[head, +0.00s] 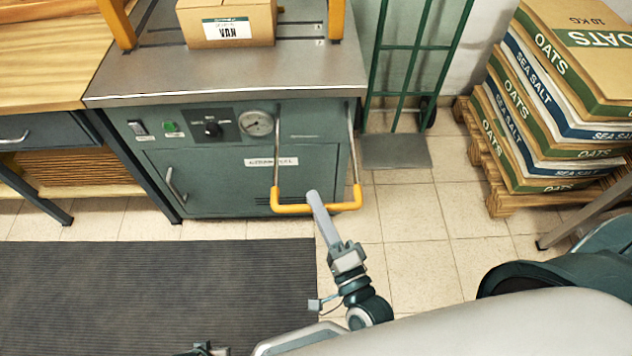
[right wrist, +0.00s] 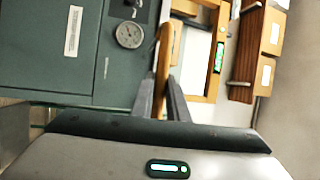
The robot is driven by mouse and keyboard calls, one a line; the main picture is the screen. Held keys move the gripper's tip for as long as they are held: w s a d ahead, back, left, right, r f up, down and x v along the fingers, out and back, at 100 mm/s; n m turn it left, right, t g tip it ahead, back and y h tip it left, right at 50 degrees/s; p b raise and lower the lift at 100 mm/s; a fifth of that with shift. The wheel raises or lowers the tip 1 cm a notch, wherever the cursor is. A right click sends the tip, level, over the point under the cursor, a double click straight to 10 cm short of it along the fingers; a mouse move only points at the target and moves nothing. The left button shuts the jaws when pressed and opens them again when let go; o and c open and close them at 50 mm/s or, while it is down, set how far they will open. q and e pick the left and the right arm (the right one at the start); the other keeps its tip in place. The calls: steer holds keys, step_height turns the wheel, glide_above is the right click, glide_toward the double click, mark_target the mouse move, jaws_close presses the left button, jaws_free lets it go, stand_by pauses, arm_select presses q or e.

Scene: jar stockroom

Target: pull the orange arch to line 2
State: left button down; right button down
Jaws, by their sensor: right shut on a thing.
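The orange arch stands over the grey machine top; its left post (head: 117,22) and right post (head: 336,20) show, and its upper part is out of view. Two metal rods run down the machine front to an orange pull bar (head: 290,209). My right gripper (head: 314,197) is shut on the middle of this bar. In the right wrist view the orange bar (right wrist: 163,55) runs between my right fingers (right wrist: 161,98). Dark cross lines mark the top; the small labels (head: 320,42) at their right ends are unreadable. A dark tip of my left gripper (head: 205,349) barely shows at the bottom edge.
A cardboard box (head: 228,22) marked VAN stands on the machine top between the posts. A wooden bench (head: 50,65) is on the left. A dark mat (head: 150,295) covers the floor in front.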

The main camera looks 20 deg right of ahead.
steer(key=shift+s, duration=0.35)
steer(key=shift+a+f, duration=0.1)
steer(key=shift+f, duration=0.05)
steer(key=c, duration=2)
jaws_free()
steer(key=shift+s, duration=0.2)
steer(key=shift+w, duration=0.1)
